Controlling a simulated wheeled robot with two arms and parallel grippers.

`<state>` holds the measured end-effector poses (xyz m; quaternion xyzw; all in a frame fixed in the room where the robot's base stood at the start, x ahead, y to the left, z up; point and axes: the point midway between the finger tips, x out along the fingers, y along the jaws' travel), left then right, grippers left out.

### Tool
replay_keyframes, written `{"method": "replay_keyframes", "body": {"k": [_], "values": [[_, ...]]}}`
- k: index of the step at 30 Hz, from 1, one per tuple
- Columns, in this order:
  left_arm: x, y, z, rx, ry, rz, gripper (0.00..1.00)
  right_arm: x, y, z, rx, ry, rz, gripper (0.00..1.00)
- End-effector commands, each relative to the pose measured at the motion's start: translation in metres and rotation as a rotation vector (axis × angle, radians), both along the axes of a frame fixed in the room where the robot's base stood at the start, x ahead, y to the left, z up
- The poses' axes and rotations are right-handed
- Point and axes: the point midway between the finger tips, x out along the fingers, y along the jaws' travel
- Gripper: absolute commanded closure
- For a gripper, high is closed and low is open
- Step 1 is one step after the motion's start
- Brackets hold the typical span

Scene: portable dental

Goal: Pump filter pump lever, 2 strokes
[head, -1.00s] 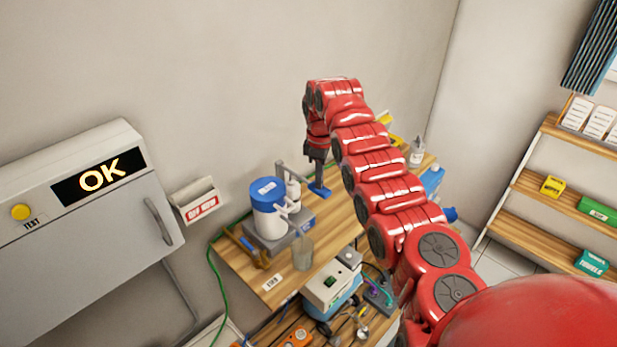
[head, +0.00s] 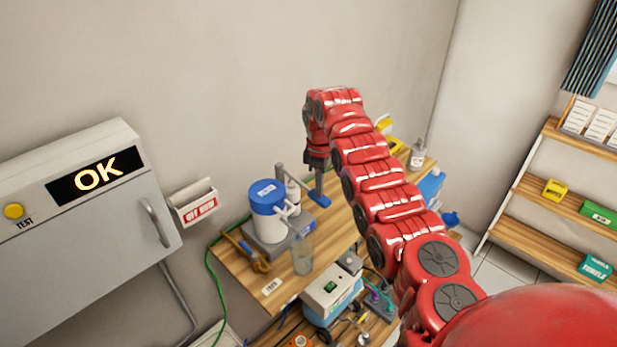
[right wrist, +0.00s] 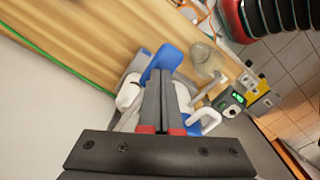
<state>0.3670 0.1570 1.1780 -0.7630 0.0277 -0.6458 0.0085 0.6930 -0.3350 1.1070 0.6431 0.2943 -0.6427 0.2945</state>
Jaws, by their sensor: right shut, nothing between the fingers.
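The filter pump (head: 266,222) is a white body with a blue lid on a grey base, standing on the wooden bench top. A grey post with a lever stands behind it, and the lever's blue end pad (head: 320,200) sticks out to the right. My right gripper (head: 319,190) points down at this pad with its fingers shut and empty. In the right wrist view the shut fingertips (right wrist: 164,74) overlap the blue pad (right wrist: 163,58). They look at or very near it; contact is hard to tell. My left gripper is not in view.
A clear beaker (head: 302,258) stands in front of the pump. A bottle (head: 417,155) stands at the bench's far right. A grey cabinet (head: 90,260) reading OK is at left. Lower down is a boxy device (head: 330,292).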

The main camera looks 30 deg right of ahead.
Motion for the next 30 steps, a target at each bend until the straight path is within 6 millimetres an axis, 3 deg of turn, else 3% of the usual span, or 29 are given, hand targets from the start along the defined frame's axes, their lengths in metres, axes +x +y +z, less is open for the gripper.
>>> {"method": "replay_keyframes", "body": {"k": [30], "values": [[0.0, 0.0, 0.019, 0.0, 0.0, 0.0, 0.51, 0.0, 0.0, 0.074, 0.0, 0.0, 0.0, 1.0]]}}
